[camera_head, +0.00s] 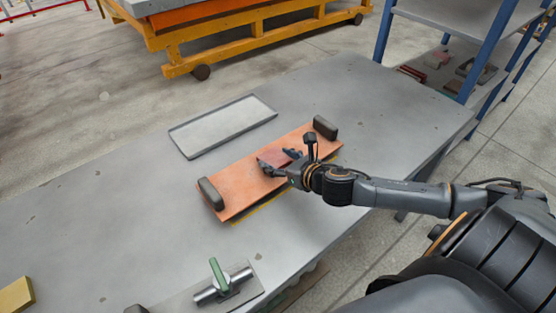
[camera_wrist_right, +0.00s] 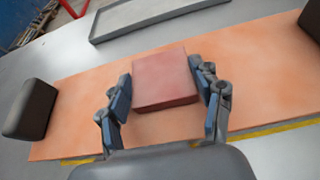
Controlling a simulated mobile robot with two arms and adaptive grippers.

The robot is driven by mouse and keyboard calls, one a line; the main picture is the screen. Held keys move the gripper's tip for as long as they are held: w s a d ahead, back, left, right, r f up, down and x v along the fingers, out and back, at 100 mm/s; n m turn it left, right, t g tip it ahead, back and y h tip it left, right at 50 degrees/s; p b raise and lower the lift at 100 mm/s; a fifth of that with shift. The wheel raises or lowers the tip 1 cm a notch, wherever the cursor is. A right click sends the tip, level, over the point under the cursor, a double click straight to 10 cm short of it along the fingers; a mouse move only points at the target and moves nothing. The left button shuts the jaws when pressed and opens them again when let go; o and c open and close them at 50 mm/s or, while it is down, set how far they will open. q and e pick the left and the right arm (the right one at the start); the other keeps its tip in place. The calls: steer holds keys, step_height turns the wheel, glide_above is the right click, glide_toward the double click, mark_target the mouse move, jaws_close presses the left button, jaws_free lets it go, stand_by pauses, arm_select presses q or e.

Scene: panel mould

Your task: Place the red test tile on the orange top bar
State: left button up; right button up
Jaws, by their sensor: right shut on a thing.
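The red test tile (camera_wrist_right: 162,78) is a flat square block between the two fingers of my right gripper (camera_wrist_right: 165,95), which is shut on it. In the head view the tile (camera_head: 281,158) shows partly behind the fingers of the right gripper (camera_head: 279,163). The orange top bar (camera_head: 250,181) is a long flat bar with a dark block at each end, lying on the grey table. The tile is over the middle of the bar; I cannot tell whether it touches it. The bar fills much of the right wrist view (camera_wrist_right: 255,70). My left gripper is not in view.
An empty grey tray (camera_head: 222,126) lies just behind the bar. A green-handled tool (camera_head: 220,278) on a plate is at the table's front. A yellow block (camera_head: 15,296) is at the lower left. A blue-framed shelf (camera_head: 440,55) stands at the upper right.

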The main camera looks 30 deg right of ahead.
steer(key=o, duration=1.2)
steer(key=shift+r, duration=0.15)
steer(key=shift+s, duration=0.25)
steer(key=v, duration=0.7)
steer(key=shift+s+p, duration=0.2)
steer(key=shift+p, duration=0.1)
steer(key=shift+p+v, duration=1.05)
steer(key=shift+v, duration=1.05)
